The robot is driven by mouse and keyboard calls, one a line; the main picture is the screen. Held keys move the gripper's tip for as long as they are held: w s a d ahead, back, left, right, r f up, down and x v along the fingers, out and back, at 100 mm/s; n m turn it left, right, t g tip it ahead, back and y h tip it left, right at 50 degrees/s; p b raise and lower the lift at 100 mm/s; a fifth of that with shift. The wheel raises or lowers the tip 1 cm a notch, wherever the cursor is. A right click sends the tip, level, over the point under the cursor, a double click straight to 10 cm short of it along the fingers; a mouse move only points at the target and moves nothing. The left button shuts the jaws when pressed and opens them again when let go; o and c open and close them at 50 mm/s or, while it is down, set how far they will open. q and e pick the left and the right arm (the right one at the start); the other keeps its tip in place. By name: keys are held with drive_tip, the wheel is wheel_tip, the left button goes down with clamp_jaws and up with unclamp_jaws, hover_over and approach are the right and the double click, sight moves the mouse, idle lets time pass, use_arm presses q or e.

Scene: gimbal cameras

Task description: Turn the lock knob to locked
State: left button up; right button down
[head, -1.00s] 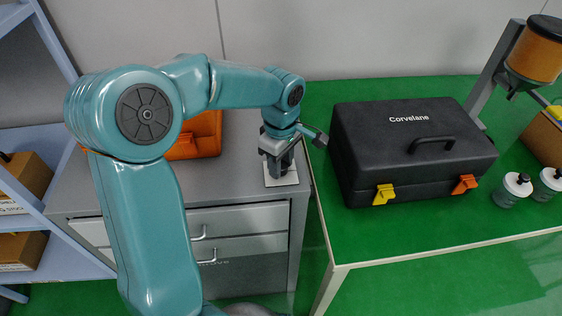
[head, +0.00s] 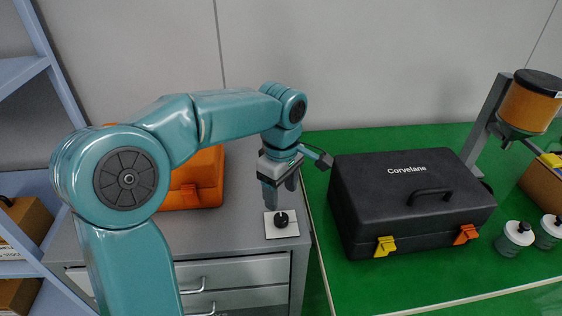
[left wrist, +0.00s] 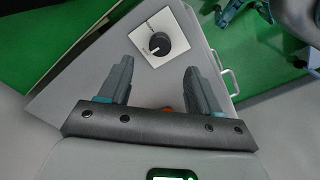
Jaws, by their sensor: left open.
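The lock knob (head: 281,219) is a small round black knob on a white square plate (head: 271,230) on top of the grey cabinet, near its front right corner. In the left wrist view the knob (left wrist: 157,44) shows a white pointer mark, with lettering on the plate around it that is too small to read. My left gripper (head: 280,201) is open and empty, pointing down above and slightly behind the knob, apart from it. In the left wrist view its two fingers (left wrist: 160,76) are spread, with the knob beyond their tips. My right gripper is not in view.
An orange case (head: 196,180) sits on the cabinet behind my left arm. A black case (head: 405,200) with yellow and orange latches stands on the green table (head: 350,283) to the right. Blue shelving (head: 25,75) is at the left.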

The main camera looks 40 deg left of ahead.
use_arm(q)
wheel_tip(320, 180, up, 8)
drive_tip(key=p, duration=0.1)
idle(0.7)
